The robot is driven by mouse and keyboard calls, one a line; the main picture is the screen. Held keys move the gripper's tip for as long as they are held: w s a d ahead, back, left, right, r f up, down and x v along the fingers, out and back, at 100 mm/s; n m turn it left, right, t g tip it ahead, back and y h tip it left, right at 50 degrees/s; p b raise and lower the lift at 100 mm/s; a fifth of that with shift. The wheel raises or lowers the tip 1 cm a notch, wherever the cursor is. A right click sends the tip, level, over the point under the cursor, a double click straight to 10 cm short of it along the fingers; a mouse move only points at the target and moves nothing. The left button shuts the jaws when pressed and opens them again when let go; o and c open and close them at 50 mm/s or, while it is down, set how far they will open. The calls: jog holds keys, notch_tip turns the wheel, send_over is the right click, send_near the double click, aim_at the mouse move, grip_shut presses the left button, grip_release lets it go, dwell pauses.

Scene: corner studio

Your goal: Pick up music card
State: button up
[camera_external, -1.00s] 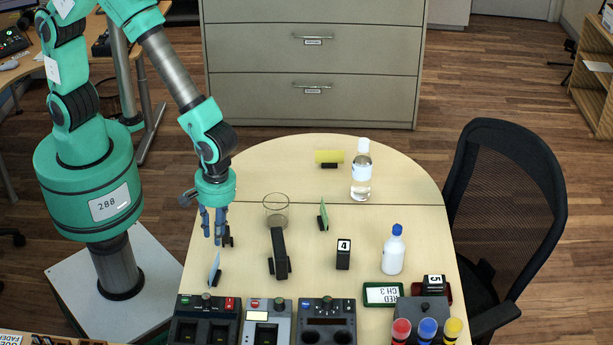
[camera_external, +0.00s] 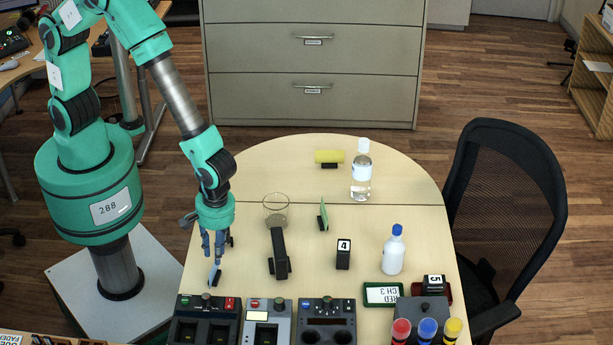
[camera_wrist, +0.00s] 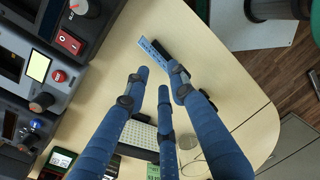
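A thin light-blue card in a black stand (camera_external: 214,276) stands upright at the left edge of the table; I cannot read whether it is the music card. It also shows in the wrist view (camera_wrist: 153,52), with a row of marks on it. My gripper (camera_external: 214,254) is just above this card, its three blue fingers pointing down. In the wrist view my gripper (camera_wrist: 160,78) has its fingers spread and empty, with the card just beyond the tips. A green card (camera_external: 323,216) and a yellow card (camera_external: 329,156) stand farther off in black holders.
A black stand-like object (camera_external: 279,254) and a glass beaker (camera_external: 276,212) are right of my gripper. Control boxes (camera_external: 207,318) line the near edge. A clear bottle (camera_external: 361,175), a white bottle (camera_external: 393,252) and a block marked 4 (camera_external: 343,254) stand farther right.

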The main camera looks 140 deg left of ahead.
aim_at(214, 271)
jog(key=shift+f, duration=0.45)
jog(key=shift+s+d+f+b, duration=0.1)
jog(key=shift+f+b, duration=0.2)
jog(key=shift+f, duration=0.55)
jog(key=shift+s+d+f+b, duration=0.15)
jog(key=shift+f+b, duration=0.15)
jog(key=shift+f, duration=0.55)
jog(key=shift+s+d+f+b, duration=0.1)
jog(key=shift+f+b, duration=0.2)
jog(key=shift+f, duration=0.55)
jog(key=shift+f, duration=0.25)
jog(key=shift+c, duration=0.3)
grip_shut()
